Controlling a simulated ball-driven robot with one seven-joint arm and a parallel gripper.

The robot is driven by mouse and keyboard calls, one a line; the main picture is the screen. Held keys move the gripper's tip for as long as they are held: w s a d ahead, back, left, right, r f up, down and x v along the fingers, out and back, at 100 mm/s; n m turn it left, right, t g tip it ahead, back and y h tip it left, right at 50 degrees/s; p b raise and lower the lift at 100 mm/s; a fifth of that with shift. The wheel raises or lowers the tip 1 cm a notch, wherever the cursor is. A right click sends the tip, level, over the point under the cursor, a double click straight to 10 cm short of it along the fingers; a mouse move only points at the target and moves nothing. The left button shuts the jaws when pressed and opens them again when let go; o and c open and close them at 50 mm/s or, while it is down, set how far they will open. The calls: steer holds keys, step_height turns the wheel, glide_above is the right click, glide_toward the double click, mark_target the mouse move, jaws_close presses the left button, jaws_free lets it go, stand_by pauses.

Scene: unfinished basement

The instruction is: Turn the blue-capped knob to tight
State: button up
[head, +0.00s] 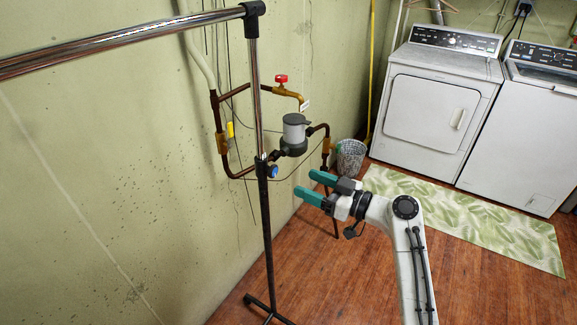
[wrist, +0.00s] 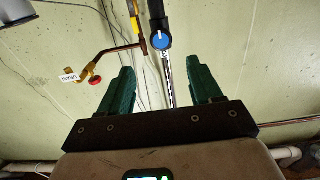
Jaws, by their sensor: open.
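The blue-capped knob (head: 273,171) sticks out from the upright pole of a garment rack (head: 267,220), where the chrome tube meets the black lower tube. In the wrist view the knob (wrist: 161,41) faces me, its blue cap marked with a short white line. My gripper (head: 303,184) has teal fingers pointing left toward the pole, with a gap between them and the knob in the head view. In the wrist view my gripper (wrist: 163,75) is open and empty, and the knob sits beyond the fingertips, roughly centred between them.
Wall pipes with a red-handled valve (head: 281,79) and a grey meter (head: 294,128) stand behind the pole. The rack's chrome top bar (head: 130,38) crosses the upper left. A wastebasket (head: 351,158), a leaf-patterned mat (head: 470,215) and a dryer (head: 435,100) lie to the right.

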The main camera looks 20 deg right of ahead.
mark_target(275, 171)
steer(key=p+x, duration=0.2)
steer(key=x, duration=0.7)
steer(key=shift+w+a, duration=0.25)
steer(key=shift+a, duration=0.05)
steer(key=shift+c, duration=0.3)
steer(key=c, duration=1)
steer(key=shift+o, duration=0.2)
